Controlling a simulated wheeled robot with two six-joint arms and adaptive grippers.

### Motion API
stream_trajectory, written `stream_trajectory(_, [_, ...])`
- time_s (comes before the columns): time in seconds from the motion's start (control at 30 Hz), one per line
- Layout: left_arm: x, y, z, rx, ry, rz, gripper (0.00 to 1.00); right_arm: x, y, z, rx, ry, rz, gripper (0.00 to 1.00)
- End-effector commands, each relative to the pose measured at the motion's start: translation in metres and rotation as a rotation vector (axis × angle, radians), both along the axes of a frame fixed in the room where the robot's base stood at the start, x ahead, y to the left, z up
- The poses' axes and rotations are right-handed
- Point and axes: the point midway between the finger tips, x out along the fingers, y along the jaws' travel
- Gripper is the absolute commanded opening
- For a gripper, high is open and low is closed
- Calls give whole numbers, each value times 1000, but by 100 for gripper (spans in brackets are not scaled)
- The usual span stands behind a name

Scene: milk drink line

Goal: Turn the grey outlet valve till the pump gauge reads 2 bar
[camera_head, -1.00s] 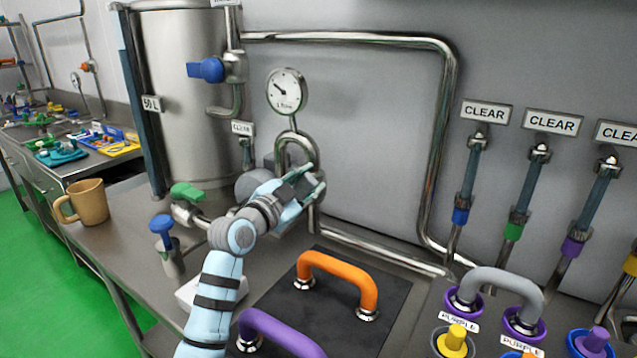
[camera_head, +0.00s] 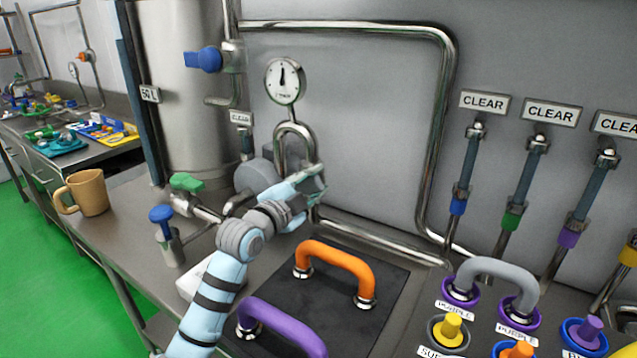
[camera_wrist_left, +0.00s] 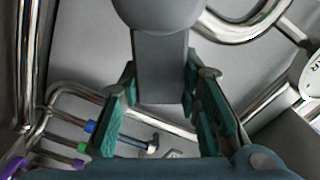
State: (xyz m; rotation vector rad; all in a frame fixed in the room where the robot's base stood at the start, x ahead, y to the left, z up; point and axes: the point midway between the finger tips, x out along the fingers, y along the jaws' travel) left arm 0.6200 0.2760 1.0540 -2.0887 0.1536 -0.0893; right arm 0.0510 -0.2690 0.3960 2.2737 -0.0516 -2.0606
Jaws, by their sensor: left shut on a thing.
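The round white pump gauge (camera_head: 284,80) stands on a thin stem against the wall, its black needle pointing about straight up; its numbers are too small to read. My left gripper (camera_head: 311,186) is at the metal pipe below the gauge. It is shut on the handle of the grey outlet valve (camera_wrist_left: 161,70), which lies between the green finger pads (camera_wrist_left: 152,98) in the left wrist view. In the head view the fingers mostly hide the valve. My right gripper is not in view.
A grey pump body (camera_head: 256,176) and a bent metal pipe (camera_head: 303,130) are close to the gripper. A green-handled valve (camera_head: 186,182) and a blue-knobbed valve (camera_head: 161,215) stand left of my arm. Orange (camera_head: 338,258) and purple (camera_head: 280,325) handles rise from the counter in front.

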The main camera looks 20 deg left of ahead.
Motion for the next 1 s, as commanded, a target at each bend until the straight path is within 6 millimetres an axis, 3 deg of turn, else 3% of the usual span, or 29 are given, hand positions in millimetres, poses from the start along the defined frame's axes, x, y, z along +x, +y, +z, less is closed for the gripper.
stream_trajectory(0.17, [0, 0, -2, -1, 6, -1, 0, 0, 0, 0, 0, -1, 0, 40])
stream_trajectory(0.2, [0, 0, -2, -1, 6, -1, 34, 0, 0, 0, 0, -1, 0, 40])
stream_trajectory(0.33, [1, -1, -2, -1, 5, -2, 52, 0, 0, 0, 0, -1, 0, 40])
stream_trajectory(0.67, [-3, -1, -1, 0, 3, -1, 52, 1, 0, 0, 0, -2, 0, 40])
stream_trajectory(0.77, [-18, 2, -2, 2, 2, -1, 52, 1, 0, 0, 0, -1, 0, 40])
stream_trajectory(1.0, [-83, 12, -2, 9, 5, 0, 52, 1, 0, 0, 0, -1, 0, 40])
